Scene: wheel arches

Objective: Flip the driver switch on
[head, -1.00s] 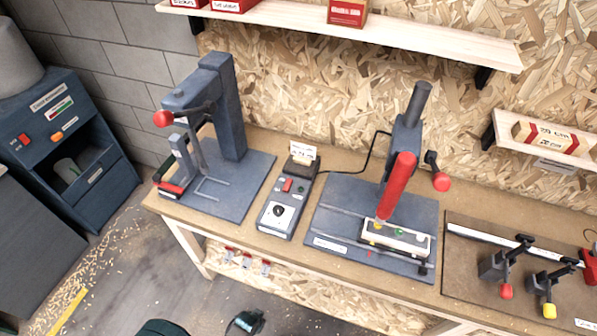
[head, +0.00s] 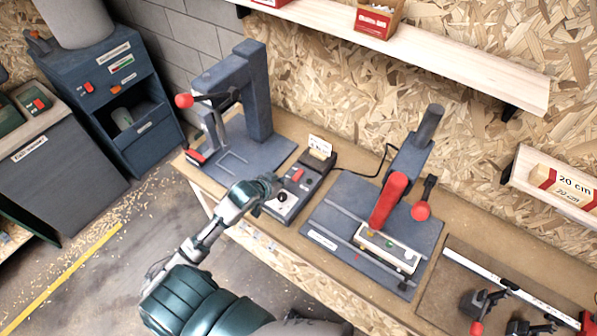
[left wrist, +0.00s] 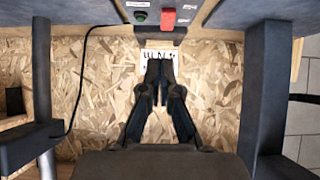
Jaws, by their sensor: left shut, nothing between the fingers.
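A dark control box (head: 312,178) stands on the bench between two presses. It carries a red rocker switch (head: 298,174) and a black knob on a white plate (head: 282,197). The red switch also shows in the left wrist view (left wrist: 168,19), beside a green button (left wrist: 140,16). My left gripper (head: 270,183) is at the box's near left side, close to the knob and short of the switch. Contact with the box cannot be told. In the left wrist view its fingers (left wrist: 160,66) are together and empty, below the switch in the picture. My right gripper is out of view.
A press (head: 262,105) with a red-knobbed lever stands left of the box. Another press (head: 410,160) with a red handle stands right. A white label card (head: 320,146) stands behind the box. Toggle clamps (head: 480,303) are at far right. A shelf (head: 440,65) hangs above.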

